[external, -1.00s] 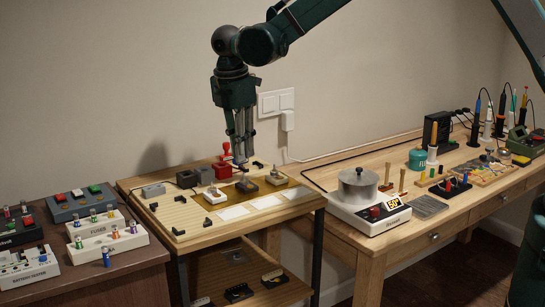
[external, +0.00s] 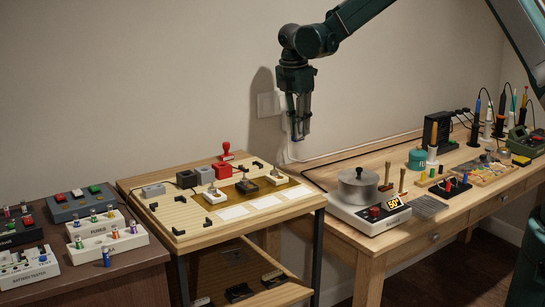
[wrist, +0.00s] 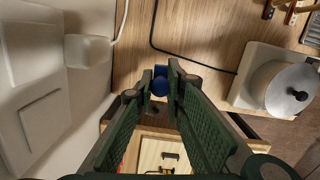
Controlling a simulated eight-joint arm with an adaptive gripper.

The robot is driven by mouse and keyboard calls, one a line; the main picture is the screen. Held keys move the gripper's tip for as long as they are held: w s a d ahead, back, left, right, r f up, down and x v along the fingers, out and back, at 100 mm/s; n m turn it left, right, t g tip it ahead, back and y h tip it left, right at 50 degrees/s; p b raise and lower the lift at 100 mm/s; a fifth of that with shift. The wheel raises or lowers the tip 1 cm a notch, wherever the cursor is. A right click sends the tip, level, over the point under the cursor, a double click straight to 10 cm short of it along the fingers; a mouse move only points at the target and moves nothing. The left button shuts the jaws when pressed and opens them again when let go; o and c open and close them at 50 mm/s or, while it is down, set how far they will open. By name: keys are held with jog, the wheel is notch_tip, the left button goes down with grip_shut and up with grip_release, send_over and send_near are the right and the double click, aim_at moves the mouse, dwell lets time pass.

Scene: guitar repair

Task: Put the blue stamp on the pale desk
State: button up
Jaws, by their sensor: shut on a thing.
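My gripper (external: 302,137) is raised in front of the wall, near the gap between the small table and the left end of the pale desk (external: 335,158). It is shut on the blue stamp (wrist: 159,81), which shows as a rounded blue piece between the fingertips in the wrist view. In the external view only a trace of blue shows at the fingertips. The pale desk also shows in the wrist view (wrist: 205,30), beyond the stamp. The stamp is in the air, apart from both tops.
The small table (external: 175,222) holds a red stamp (external: 226,152), grey and red blocks and white cards. On the pale desk stands a scale-like device (external: 362,215) with a metal pot (external: 358,188). A dark cable crosses the desk's back left; bare wood lies around it.

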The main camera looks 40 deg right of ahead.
jog(key=d+f+b, duration=0.3)
jog(key=d, duration=3.3)
jog(key=shift+w+d+f+m, duration=0.2)
jog(key=shift+d+m, duration=0.1)
jog(key=shift+d, duration=0.1)
jog(key=shift+f+b, duration=0.6)
jog(key=shift+f, duration=2.55)
jog(key=shift+f, duration=0.1)
jog(key=shift+f+b, duration=0.3)
jog(key=shift+f, duration=1.45)
jog(key=shift+f, duration=0.15)
